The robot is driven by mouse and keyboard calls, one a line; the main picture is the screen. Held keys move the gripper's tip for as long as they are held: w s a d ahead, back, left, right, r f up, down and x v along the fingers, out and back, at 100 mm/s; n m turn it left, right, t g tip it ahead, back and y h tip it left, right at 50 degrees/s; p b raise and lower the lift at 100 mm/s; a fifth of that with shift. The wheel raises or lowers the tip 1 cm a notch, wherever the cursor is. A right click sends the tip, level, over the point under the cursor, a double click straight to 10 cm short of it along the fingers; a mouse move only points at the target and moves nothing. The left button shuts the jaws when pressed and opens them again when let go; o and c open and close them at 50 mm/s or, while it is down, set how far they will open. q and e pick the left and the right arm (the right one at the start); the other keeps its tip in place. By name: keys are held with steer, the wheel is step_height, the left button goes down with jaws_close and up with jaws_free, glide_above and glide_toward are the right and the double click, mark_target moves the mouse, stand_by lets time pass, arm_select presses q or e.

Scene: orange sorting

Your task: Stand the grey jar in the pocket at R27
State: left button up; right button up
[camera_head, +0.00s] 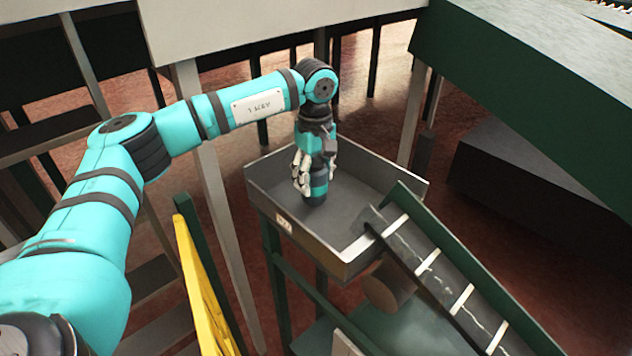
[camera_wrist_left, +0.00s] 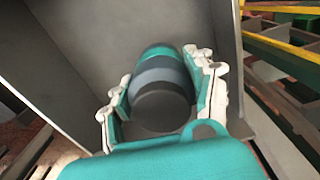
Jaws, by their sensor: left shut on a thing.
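The grey jar (camera_wrist_left: 160,90) has a dark round end and a teal band. My left gripper (camera_wrist_left: 160,97) is shut on it, with white-and-teal fingers on both sides. In the head view my left gripper (camera_head: 313,172) points down into a grey metal tray (camera_head: 265,185), and the jar (camera_head: 318,188) shows between and below the fingers, roughly upright. I cannot tell whether the jar touches the tray floor. A small white label (camera_head: 284,224) is on the tray's front wall; its text is too small to read surely. No pocket marked R27 can be made out. My right gripper is not in view.
A conveyor (camera_head: 440,275) with pale cross bars meets the tray's right corner and slopes down to the right. A yellow rail (camera_head: 200,285) stands at lower left. The tray floor around the jar is bare.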

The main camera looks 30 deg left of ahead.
mark_target(315, 186)
arm_select(q)
steer(key=f, duration=0.3)
steer(key=shift+w+a+f+p, duration=0.1)
steer(key=shift+w+a+p, duration=0.1)
steer(key=shift+w+p, duration=0.15)
steer(key=shift+s, duration=0.2)
steer(key=shift+d+f, duration=0.1)
steer(key=o, duration=1.3)
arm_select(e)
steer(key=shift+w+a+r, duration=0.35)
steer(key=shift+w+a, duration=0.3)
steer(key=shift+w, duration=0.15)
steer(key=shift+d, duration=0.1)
